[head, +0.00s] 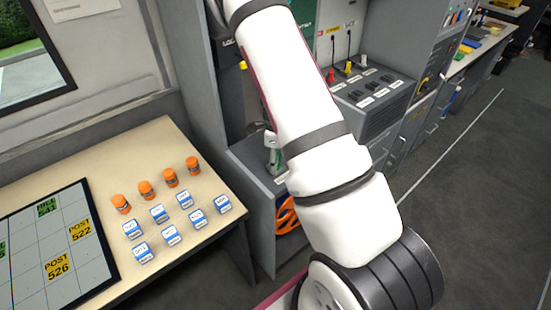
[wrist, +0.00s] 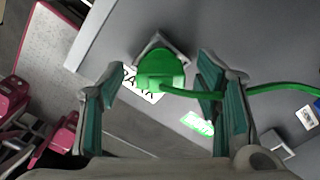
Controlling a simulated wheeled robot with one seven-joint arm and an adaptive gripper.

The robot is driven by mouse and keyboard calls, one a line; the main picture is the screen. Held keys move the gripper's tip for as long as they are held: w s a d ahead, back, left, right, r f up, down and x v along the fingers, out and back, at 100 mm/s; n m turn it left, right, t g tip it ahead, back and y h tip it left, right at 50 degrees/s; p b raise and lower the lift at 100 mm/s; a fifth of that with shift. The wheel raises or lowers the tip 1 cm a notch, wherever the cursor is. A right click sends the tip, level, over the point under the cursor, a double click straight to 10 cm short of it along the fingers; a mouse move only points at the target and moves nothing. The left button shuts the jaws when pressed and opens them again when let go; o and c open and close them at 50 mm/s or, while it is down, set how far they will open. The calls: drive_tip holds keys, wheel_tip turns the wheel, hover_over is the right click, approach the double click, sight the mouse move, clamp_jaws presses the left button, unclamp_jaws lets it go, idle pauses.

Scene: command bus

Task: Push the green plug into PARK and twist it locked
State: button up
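The green plug (wrist: 160,68) is in the wrist view at upper middle, at a small grey socket housing (wrist: 178,45) on a grey panel. How deep it sits and whether it is locked cannot be told. A white label (wrist: 143,88), partly covered by the plug, seems to read PARK. My gripper (wrist: 163,76) is open, with one teal-padded finger on each side of the plug and visible gaps to it. The green cord (wrist: 285,88) runs right from the plug past the right finger. In the head view my white arm hides most of this spot.
A grey console (head: 375,97) with switches, and red, yellow and white plugs above, stands beyond my arm. A table (head: 160,140) at left holds orange cylinders, blue-white blocks and a board. An orange cable coil (head: 287,217) is below the panel. Open floor lies at right.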

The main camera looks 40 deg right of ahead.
drive_tip(key=s+a+r+n+t+y, duration=0.1)
drive_tip(key=a+r+n, duration=0.25)
drive_tip(key=r, duration=0.65)
drive_tip(key=s+a+r+n, duration=0.15)
drive_tip(key=a+r, duration=0.25)
drive_tip(key=r, duration=0.7)
drive_tip(key=s+a+r+n+t, duration=0.1)
drive_tip(key=s+a+r+n, duration=0.55)
drive_tip(key=r+n, duration=0.25)
drive_tip(key=s+a+r+n+t, duration=0.1)
drive_tip(key=s+a+r+n, duration=0.1)
drive_tip(key=s+n, duration=0.4)
drive_tip(key=s+a+r+n+t+h, duration=0.1)
drive_tip(key=s+a+r+n+t, duration=0.1)
drive_tip(key=s+n, duration=0.5)
wheel_tip(320, 180, up, 2)
drive_tip(key=shift+s+a+r+n, duration=0.1)
drive_tip(key=shift+s+a+n, duration=0.3)
drive_tip(key=shift+a, duration=0.45)
drive_tip(key=shift+s, duration=0.1)
